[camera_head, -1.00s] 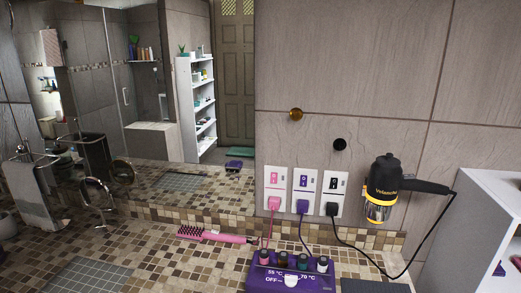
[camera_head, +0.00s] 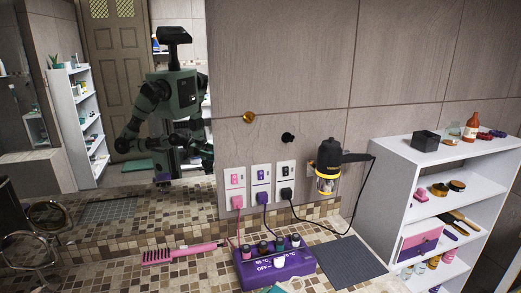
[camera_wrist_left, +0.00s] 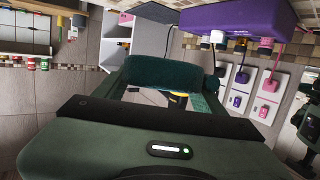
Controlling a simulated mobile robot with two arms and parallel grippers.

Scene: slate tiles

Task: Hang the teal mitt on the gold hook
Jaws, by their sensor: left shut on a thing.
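The gold hook (camera_head: 249,117) is a round knob on the grey tiled wall, up and left of a black hook (camera_head: 288,137). Nothing hangs on it. The teal mitt (camera_wrist_left: 163,72) shows in the left wrist view between the fingers of my left gripper (camera_wrist_left: 166,86), which is shut on it. A small teal patch, which may be the mitt, shows at the bottom edge of the head view, low and away from the hook. My right gripper is not directly in view.
Below the hooks are wall outlets (camera_head: 261,185) with plugs and cords, and a hair dryer (camera_head: 328,168) at their right. A purple heater box (camera_head: 275,265), a pink brush (camera_head: 182,252) and a grey mat (camera_head: 350,262) lie on the counter. A white shelf (camera_head: 400,150) stands right. The wall around the gold hook is clear.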

